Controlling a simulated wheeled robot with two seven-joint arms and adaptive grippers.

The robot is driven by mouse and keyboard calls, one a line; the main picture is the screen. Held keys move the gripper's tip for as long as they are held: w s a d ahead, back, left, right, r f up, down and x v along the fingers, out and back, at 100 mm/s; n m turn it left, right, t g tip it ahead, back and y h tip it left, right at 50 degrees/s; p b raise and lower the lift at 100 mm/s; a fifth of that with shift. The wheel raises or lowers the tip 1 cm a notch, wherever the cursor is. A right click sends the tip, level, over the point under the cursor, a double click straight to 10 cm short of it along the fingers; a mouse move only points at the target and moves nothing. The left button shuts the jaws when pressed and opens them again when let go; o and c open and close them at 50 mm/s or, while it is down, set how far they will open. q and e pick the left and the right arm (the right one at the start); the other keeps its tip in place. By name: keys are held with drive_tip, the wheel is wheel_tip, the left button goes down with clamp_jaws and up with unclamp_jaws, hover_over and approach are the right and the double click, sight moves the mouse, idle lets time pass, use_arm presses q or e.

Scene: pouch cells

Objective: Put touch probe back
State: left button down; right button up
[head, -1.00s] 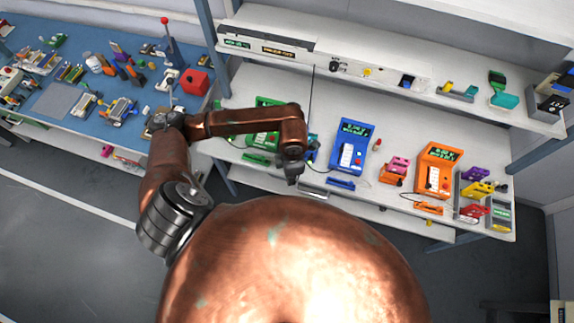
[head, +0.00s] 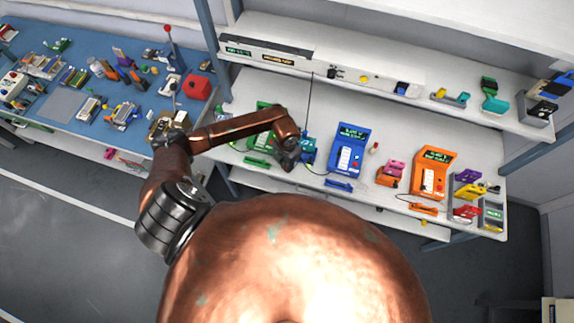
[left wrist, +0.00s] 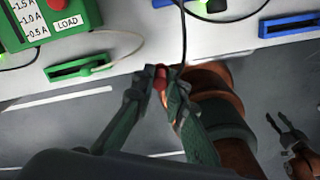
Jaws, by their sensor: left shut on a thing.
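My left gripper (head: 287,160) is over the front edge of the white bench, by the green tester. In the left wrist view the left gripper (left wrist: 163,75) is shut on a small red piece, which looks like the touch probe (left wrist: 160,80). Its fingers hide most of the probe. A thin black cable (left wrist: 183,40) runs from the gripper toward the bench. In the head view the probe is hidden by my gripper. My right gripper (left wrist: 277,115) shows at the lower right of the left wrist view, its fingers apart and empty.
The green tester (head: 262,140), blue tester (head: 350,150) and orange tester (head: 434,170) stand on the white bench (head: 395,145). A green holder (left wrist: 80,68) and a blue holder (left wrist: 290,25) lie along its front edge. A blue-topped bench (head: 60,100) with several tools is left.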

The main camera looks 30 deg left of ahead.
use_arm(q)
drive_tip(key=w+f, duration=0.1)
drive_tip(key=w+a+f, duration=0.1)
drive_tip(key=f, duration=0.1)
drive_tip(key=shift+w+a, duration=0.1)
drive_tip(key=shift+a, duration=0.05)
drive_tip(key=shift+f+p, duration=0.35)
drive_tip(key=shift+f, duration=1.2)
drive_tip(key=shift+f, duration=0.1)
drive_tip(key=c, duration=2.4)
unclamp_jaws()
drive_tip(key=shift+f, duration=0.1)
drive_tip(key=o, duration=0.5)
drive_tip(key=shift+c, duration=0.2)
